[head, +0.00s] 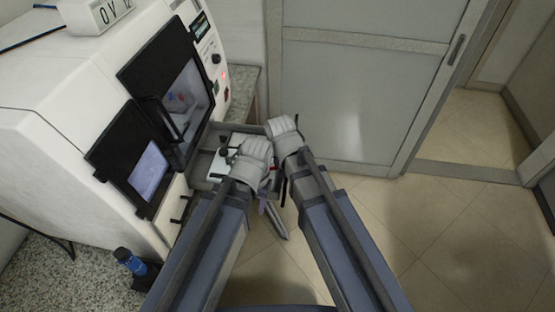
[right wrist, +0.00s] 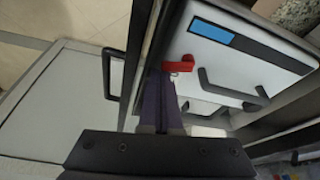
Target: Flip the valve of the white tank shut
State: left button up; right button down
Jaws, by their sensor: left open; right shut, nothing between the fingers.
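A red valve lever (right wrist: 188,66) stands out in the right wrist view, beside a white body with a blue label (right wrist: 212,32) that seems to be the white tank. My right gripper (right wrist: 162,88) is shut and empty, its fingertips close to the lever; I cannot tell whether they touch. In the head view my right gripper (head: 285,130) is the upper one, its fingers hidden. A small red patch (head: 273,165) shows between the two grippers. The tank is largely hidden in the head view.
A large white machine (head: 80,150) with dark-framed windows stands at the left. A grey tray-like part (head: 203,158) juts out beside the grippers. Black handles (right wrist: 215,95) lie near the lever. The tiled floor (head: 420,240) at the right is clear.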

aim_at(274, 176)
jog(key=shift+a, duration=0.15)
jog(key=shift+s+a, duration=0.1)
jog(key=shift+a, duration=0.7)
jog(key=shift+r, duration=0.1)
jog(key=shift+p+v, duration=0.9)
jog(key=shift+p, duration=0.05)
jog(key=p+v, duration=0.5)
jog(key=v, duration=0.1)
jog(key=shift+d+p, duration=0.3)
jog(key=shift+d, duration=0.05)
